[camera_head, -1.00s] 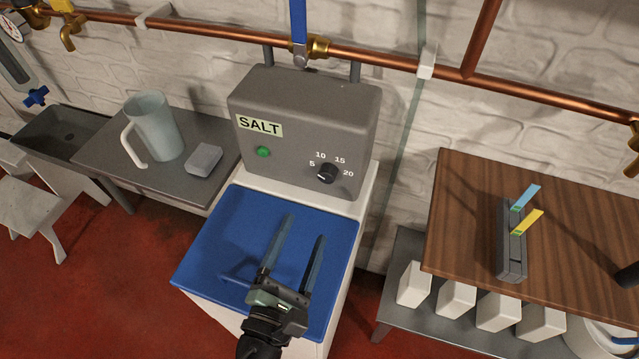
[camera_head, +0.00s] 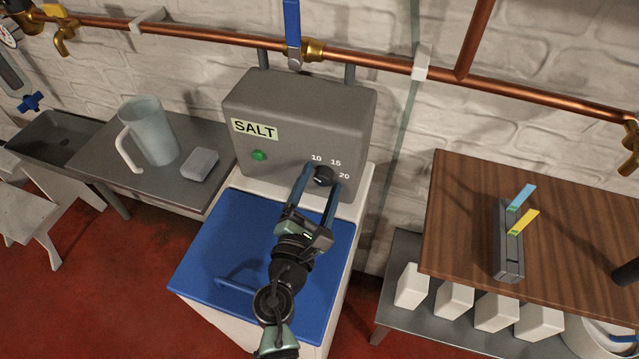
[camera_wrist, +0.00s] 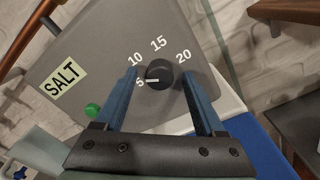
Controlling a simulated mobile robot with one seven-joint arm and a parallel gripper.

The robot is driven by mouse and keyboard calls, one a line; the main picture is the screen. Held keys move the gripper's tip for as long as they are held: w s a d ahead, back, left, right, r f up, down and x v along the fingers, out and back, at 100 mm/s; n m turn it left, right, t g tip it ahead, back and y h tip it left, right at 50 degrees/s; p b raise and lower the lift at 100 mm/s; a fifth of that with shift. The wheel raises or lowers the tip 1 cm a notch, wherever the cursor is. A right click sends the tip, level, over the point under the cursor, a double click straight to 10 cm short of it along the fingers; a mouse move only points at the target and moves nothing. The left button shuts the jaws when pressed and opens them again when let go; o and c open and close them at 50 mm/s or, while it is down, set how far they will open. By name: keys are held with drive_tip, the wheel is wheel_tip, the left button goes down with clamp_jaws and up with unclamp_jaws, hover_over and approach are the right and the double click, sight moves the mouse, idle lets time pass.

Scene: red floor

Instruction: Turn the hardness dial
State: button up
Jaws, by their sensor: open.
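The hardness dial is a black round knob (camera_head: 324,175) on the front of the grey SALT box (camera_head: 355,118). In the wrist view the dial (camera_wrist: 160,73) shows a white pointer mark toward the 5, with 10, 15 and 20 around it. My gripper (camera_head: 320,180) is open. In the wrist view its two blue fingers (camera_wrist: 158,92) stand one on each side of the dial, with gaps between fingers and knob. In the head view the left finger hides the 5. I cannot tell how far the fingertips are from the panel.
A green button (camera_head: 259,155) sits left of the dial. The blue lid (camera_head: 215,240) lies below the box. A blue-handled valve (camera_head: 293,25) is on the copper pipe above. A jug (camera_head: 150,130) stands left; a wooden table (camera_head: 585,225) is at right.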

clamp_jaws()
drive_tip(key=shift+f+b, duration=0.1)
drive_tip(key=shift+b, duration=0.2)
drive_tip(key=m+b, duration=0.2)
drive_tip(key=m, duration=0.1)
drive_tip(key=shift+f, duration=0.1)
drive_tip(key=m+b, duration=0.4)
drive_tip(key=m, duration=0.1)
drive_tip(key=shift+m+b, duration=0.3)
drive_tip(key=shift+b, duration=0.05)
drive_tip(key=m+b, duration=0.3)
drive_tip(key=m, duration=0.1)
drive_tip(key=shift+a+m+b, duration=0.1)
drive_tip(key=shift+m+b, duration=0.2)
drive_tip(key=shift+b, duration=0.05)
drive_tip(key=m+b, duration=0.2)
drive_tip(key=m, duration=0.1)
drive_tip(key=m+b, duration=0.1)
drive_tip(key=shift+r+m+h+b, duration=0.25)
drive_tip(key=shift+m+h+b, duration=0.05)
drive_tip(key=shift+m, duration=0.1)
